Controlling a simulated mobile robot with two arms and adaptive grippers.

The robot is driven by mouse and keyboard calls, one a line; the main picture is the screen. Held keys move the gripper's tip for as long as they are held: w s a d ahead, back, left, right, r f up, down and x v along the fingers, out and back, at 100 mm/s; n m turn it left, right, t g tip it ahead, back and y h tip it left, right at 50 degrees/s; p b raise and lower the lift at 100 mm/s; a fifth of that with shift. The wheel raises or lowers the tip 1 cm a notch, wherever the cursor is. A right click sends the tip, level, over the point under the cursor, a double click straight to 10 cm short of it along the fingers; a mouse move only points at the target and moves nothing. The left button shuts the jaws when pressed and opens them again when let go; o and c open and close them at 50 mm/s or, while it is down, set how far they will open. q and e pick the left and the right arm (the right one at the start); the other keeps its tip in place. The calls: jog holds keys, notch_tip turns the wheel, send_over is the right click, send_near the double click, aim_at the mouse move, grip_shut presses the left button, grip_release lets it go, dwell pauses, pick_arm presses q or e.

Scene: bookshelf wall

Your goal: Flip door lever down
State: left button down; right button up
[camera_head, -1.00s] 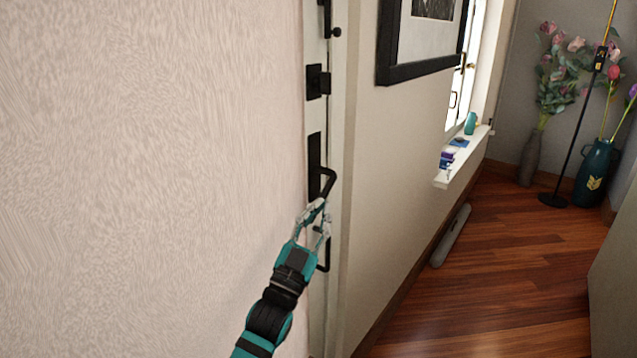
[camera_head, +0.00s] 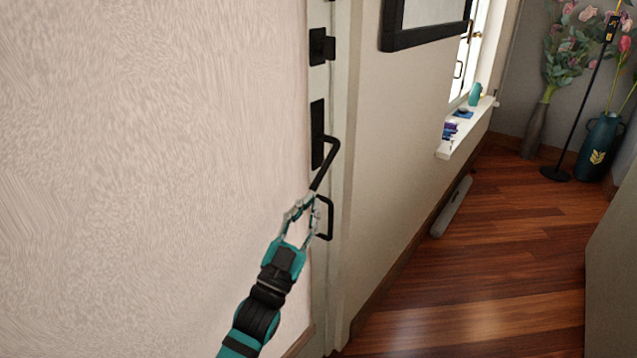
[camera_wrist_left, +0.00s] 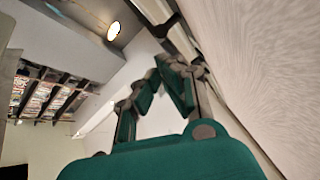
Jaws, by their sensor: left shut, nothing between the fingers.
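The black door lever (camera_head: 327,163) sticks out from a tall black plate (camera_head: 317,135) on the pale door. Its bar slants steeply down and to the left in the head view. My left gripper (camera_head: 312,197) is at the lower end of the lever, with its tips close to or touching it; the exact contact is too small to tell. The left fingers are shut with nothing between them. My right gripper is not in view.
A black pull handle (camera_head: 328,218) sits just below and right of the left gripper. A black lock (camera_head: 321,46) is above the lever. A textured pale wall (camera_head: 150,150) fills the left side. Wooden floor (camera_head: 490,260) is open at the right.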

pick_arm(q)
jog(key=v, duration=0.6)
jog(key=shift+f, duration=0.15)
